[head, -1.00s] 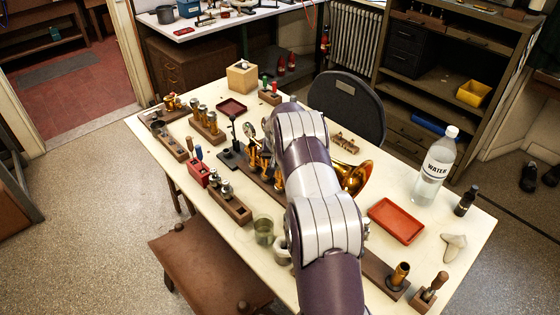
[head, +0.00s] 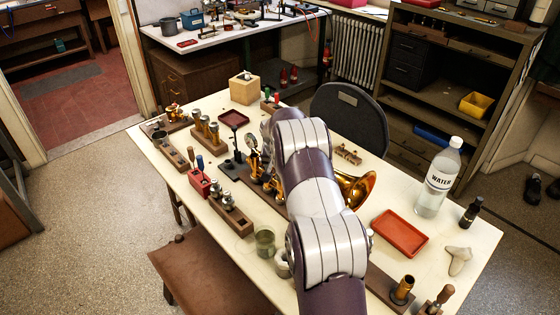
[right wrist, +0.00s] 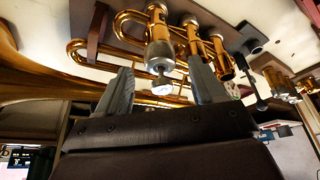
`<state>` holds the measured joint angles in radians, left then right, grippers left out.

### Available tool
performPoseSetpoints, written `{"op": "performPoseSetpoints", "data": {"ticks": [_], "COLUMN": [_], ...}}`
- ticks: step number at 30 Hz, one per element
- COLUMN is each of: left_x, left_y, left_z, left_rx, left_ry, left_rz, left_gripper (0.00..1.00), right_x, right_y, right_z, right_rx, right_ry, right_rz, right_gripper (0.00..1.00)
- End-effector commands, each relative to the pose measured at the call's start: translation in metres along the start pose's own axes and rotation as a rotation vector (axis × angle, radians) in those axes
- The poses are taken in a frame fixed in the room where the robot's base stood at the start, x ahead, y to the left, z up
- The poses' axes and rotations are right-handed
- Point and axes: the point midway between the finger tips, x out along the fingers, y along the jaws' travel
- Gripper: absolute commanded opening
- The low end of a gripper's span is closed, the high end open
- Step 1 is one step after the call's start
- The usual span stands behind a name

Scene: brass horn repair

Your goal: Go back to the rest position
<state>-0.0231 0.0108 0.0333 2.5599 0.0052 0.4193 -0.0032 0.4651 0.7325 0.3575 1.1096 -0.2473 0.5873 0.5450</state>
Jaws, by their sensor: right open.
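The brass horn (head: 356,189) lies on the table, its bell to the right of my right arm. Part of the horn is hidden behind that arm in the head view. My right gripper (right wrist: 162,80) is hidden by the arm in the head view. In the right wrist view its two grey fingers are apart and open. The horn's valves and tubing (right wrist: 160,50) show between and beyond the fingertips, with one valve cap framed by them. I cannot tell whether the fingers touch it. My left gripper is not in view.
A water bottle (head: 438,178), a red tray (head: 400,233) and a dark small bottle (head: 471,212) stand right of the arm. Wooden holders with valves (head: 231,214), a red tool block (head: 200,183) and a glass jar (head: 264,243) are left. A chair (head: 350,115) stands behind the table.

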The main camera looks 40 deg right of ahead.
Motion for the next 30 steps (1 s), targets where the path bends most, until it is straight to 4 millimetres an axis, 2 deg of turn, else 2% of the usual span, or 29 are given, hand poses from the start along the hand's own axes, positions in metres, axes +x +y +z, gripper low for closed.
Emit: {"op": "performPoseSetpoints", "data": {"ticks": [6,12,20,23,26,29,30], "left_x": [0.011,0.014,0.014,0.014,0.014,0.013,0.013], "left_y": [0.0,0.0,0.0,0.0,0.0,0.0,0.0], "left_z": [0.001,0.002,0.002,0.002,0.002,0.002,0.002], "left_rx": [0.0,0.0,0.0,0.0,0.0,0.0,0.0], "left_ry": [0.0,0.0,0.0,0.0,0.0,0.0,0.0], "left_rz": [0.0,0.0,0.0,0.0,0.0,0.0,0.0], "left_gripper": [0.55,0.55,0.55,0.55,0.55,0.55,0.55], "right_x": [-0.058,-0.093,-0.1,-0.099,-0.082,-0.092,-0.102], "right_y": [0.0,0.0,0.0,-0.002,0.003,-0.004,-0.008], "right_z": [0.0,0.0,0.0,-0.001,0.041,0.111,0.143], "right_rx": [0.001,0.0,0.0,-0.054,-0.167,-0.325,-0.395], "right_ry": [0.004,0.001,-0.001,0.011,-0.063,-0.14,-0.17], "right_rz": [-0.002,0.0,0.0,-0.011,-0.023,-0.066,-0.086], "right_gripper": [0.68,0.68,0.68,0.68,0.68,0.68,0.68]}}
